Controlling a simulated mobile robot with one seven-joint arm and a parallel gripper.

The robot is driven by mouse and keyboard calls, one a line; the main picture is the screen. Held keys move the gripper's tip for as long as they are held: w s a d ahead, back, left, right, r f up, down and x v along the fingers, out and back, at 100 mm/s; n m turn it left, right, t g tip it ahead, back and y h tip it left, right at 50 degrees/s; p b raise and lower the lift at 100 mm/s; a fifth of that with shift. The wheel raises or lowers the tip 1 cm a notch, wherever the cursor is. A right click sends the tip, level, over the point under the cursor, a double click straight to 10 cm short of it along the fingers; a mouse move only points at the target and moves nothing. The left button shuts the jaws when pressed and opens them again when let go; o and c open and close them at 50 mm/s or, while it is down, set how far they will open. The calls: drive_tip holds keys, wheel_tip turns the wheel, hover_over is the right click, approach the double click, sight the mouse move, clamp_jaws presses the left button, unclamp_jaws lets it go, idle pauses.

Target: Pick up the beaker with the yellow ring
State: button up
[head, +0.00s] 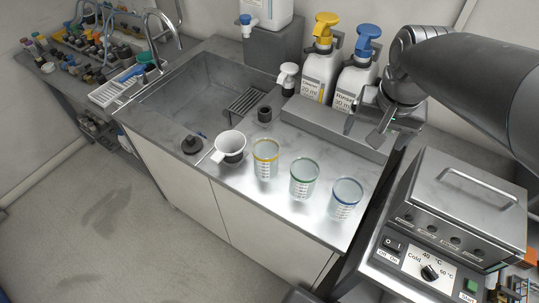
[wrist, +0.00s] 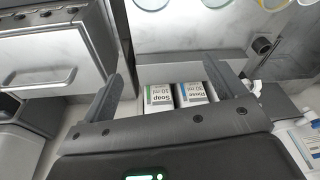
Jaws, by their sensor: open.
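The beaker with the yellow ring (head: 265,160) stands upright on the steel counter (head: 225,200), leftmost in a row of three clear beakers in the head view. The green-ringed beaker (head: 303,178) and the blue-ringed beaker (head: 346,198) stand to its right, apart from it. My gripper (head: 362,130) is open and empty, above the back right of the counter, well away from the yellow-ringed beaker. In the wrist view, my gripper (wrist: 166,76) shows its two fingers spread wide. The yellow-ringed beaker (wrist: 273,5) is only partly in that view, cut off at the top edge.
A white handled cup (head: 229,147) stands left of the yellow-ringed beaker. Behind are a small dark cup (head: 265,113) and pump bottles (head: 320,75) on a raised ledge. A sink (head: 195,95) lies left; a metal heated unit (head: 465,205) stands right. Counter front is clear.

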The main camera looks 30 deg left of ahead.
drive_tip(key=a+f+n+g, duration=0.1)
drive_tip(key=a+f, duration=0.3)
drive_tip(key=a, duration=0.9)
drive_tip(key=n+g+h, duration=0.1)
approach(264, 143)
drive_tip(key=s+d+f, duration=0.1)
drive_tip(key=s+d, duration=0.1)
drive_tip(key=d, duration=0.1)
drive_tip(key=f, duration=0.2)
drive_tip(key=a+f, duration=0.1)
drive_tip(key=f, duration=0.2)
drive_tip(key=shift+s+a+f, duration=0.1)
drive_tip(key=shift+f, duration=0.15)
drive_tip(key=shift+d+f, duration=0.2)
drive_tip(key=shift+f, duration=2.8)
drive_tip(key=shift+c, duration=0.2)
drive_tip(key=c, duration=1)
